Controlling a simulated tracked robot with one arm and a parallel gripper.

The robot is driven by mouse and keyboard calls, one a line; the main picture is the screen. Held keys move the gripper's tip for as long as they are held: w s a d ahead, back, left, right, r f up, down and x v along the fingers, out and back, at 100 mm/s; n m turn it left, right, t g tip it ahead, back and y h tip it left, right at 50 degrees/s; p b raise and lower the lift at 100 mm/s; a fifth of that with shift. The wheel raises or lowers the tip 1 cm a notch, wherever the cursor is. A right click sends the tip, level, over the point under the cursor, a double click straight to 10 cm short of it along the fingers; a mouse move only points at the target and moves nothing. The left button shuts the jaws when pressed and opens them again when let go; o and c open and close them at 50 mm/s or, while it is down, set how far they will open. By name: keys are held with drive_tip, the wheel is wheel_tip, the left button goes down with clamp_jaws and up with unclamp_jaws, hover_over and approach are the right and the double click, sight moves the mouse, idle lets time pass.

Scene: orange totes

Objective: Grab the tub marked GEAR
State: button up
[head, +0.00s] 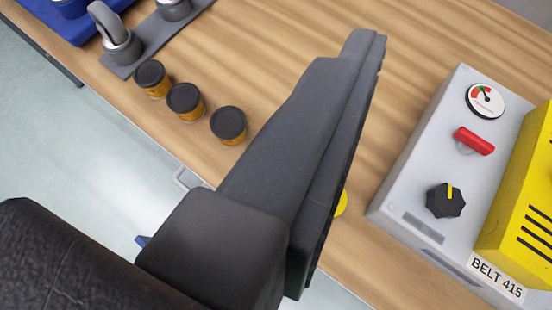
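Three small amber tubs with black lids stand in a slanting row on the wooden table: one at the upper left (152,80), one in the middle (186,103) and one nearest my gripper (229,126). Their labels are too small and angled to read, so I cannot tell which is marked GEAR. My gripper (366,45) shows as a large dark grey finger reaching over the table, right of the tubs and apart from them. I cannot make out a separate second finger or the gap between them.
A grey control box (415,190) with a gauge, red handle and black knob stands on the right, beside a yellow unit (520,205) and a BELT 415 label. A grey strip with metal fittings (150,40) and a blue item (60,20) lie upper left. Something yellow (342,203) peeks out behind my finger.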

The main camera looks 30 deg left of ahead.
wheel_tip(320, 180, down, 7)
drive_tip(key=w+a+n+y, duration=0.1)
drive_tip(key=w, duration=0.1)
drive_tip(key=n+g+y+p, duration=0.2)
drive_tip(key=n+g+y, duration=0.15)
drive_tip(key=y, duration=0.25)
approach(228, 126)
drive_tip(key=shift+n, duration=0.25)
drive_tip(key=b+x, duration=0.2)
drive_tip(key=x, duration=0.4)
drive_tip(key=shift+w+f, duration=0.2)
drive_tip(key=shift+w, duration=0.05)
drive_tip(key=b+x, duration=0.1)
drive_tip(key=x, duration=0.4)
drive_tip(key=shift+w+a+f+b, duration=0.15)
drive_tip(key=shift+a+f+b, duration=0.1)
drive_tip(key=shift+b, duration=0.05)
drive_tip(key=shift+w+a+f, duration=0.1)
drive_tip(key=shift+w+a, duration=0.1)
drive_tip(key=shift+w, duration=0.15)
drive_tip(key=c, duration=0.7)
